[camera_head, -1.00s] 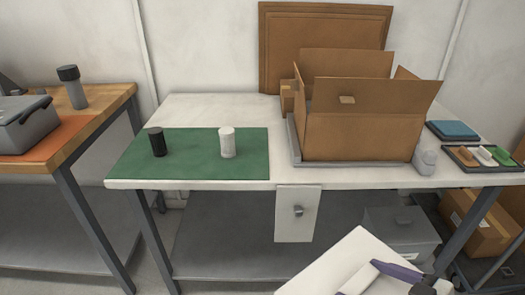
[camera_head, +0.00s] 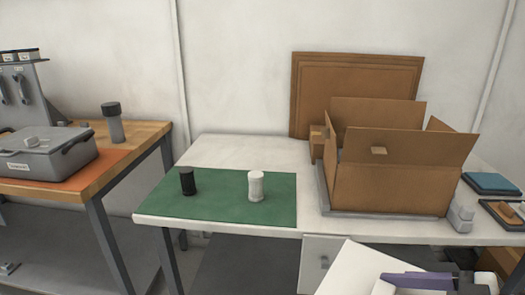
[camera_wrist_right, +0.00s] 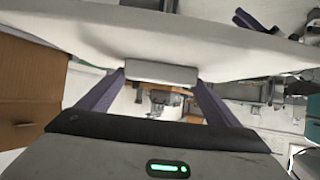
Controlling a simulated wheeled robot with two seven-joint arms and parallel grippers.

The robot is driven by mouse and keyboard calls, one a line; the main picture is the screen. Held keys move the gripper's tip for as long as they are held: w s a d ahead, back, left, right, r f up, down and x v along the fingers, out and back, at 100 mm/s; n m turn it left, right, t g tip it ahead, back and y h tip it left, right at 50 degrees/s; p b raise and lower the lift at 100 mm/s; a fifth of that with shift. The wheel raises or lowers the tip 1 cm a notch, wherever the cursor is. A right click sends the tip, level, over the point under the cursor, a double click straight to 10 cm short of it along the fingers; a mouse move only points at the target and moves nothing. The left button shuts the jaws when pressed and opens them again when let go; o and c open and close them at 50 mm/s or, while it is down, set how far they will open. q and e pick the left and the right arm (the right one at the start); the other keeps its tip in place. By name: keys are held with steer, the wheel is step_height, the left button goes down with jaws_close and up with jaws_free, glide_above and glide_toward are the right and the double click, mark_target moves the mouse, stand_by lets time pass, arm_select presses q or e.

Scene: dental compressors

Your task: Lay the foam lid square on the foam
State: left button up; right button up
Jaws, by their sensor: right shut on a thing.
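The foam lid (camera_head: 350,270) is a flat white slab at the bottom right of the head view, cut off by the frame edge. My right gripper (camera_head: 412,283) has purple fingers and is shut on the lid's grip block. In the right wrist view the two fingers of the gripper (camera_wrist_right: 160,76) close on the grey block (camera_wrist_right: 160,72), with the white lid (camera_wrist_right: 220,38) spreading beyond it. The lid is in front of the table, apart from the open cardboard box (camera_head: 385,190). No foam is visible; the box walls hide its inside. My left gripper is not in view.
The box's flaps stand up, and it sits on a grey tray (camera_head: 325,205). A green mat (camera_head: 225,200) holds a black cylinder (camera_head: 188,181) and a white cylinder (camera_head: 256,186).

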step_height(320, 180, up, 2)
steer(key=shift+r+p, duration=0.15)
steer(key=shift+p, duration=0.9)
steer(key=shift+r, duration=0.2)
steer(key=shift+w+r, duration=0.15)
